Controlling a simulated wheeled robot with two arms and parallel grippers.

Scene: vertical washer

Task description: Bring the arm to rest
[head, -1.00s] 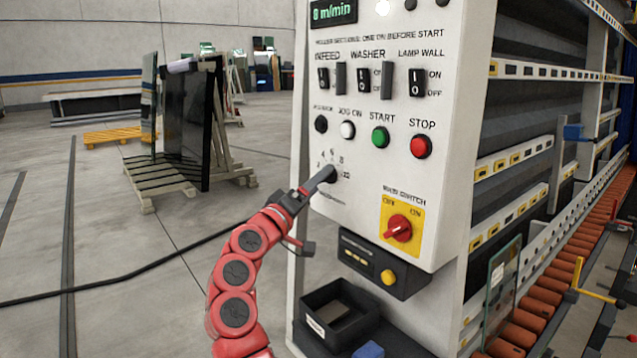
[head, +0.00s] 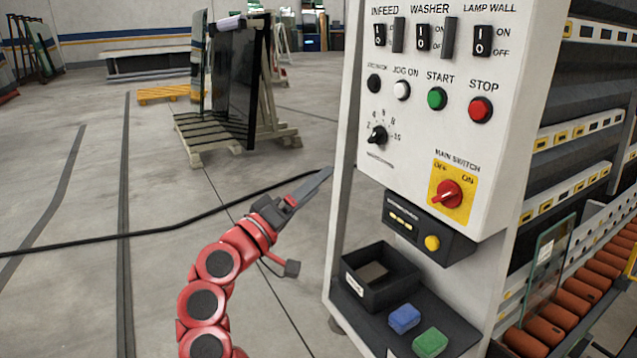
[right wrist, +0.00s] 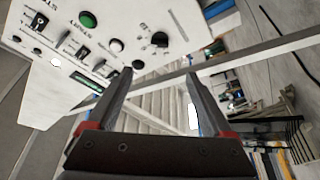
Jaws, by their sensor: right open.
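My right gripper (head: 318,184) is at the end of the red arm, left of the white control panel (head: 455,140) and apart from it. In the right wrist view its two fingers (right wrist: 158,85) are spread with nothing between them. The black speed knob (head: 377,135) on the panel is uncovered in the head view, and it also shows in the right wrist view (right wrist: 160,39). My left gripper is not in the head view.
Below the panel are a black bin (head: 378,275), a blue block (head: 404,318) and a green block (head: 430,342) on a dark shelf. A glass rack (head: 232,85) stands behind on the floor. A black cable (head: 150,232) crosses the open floor.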

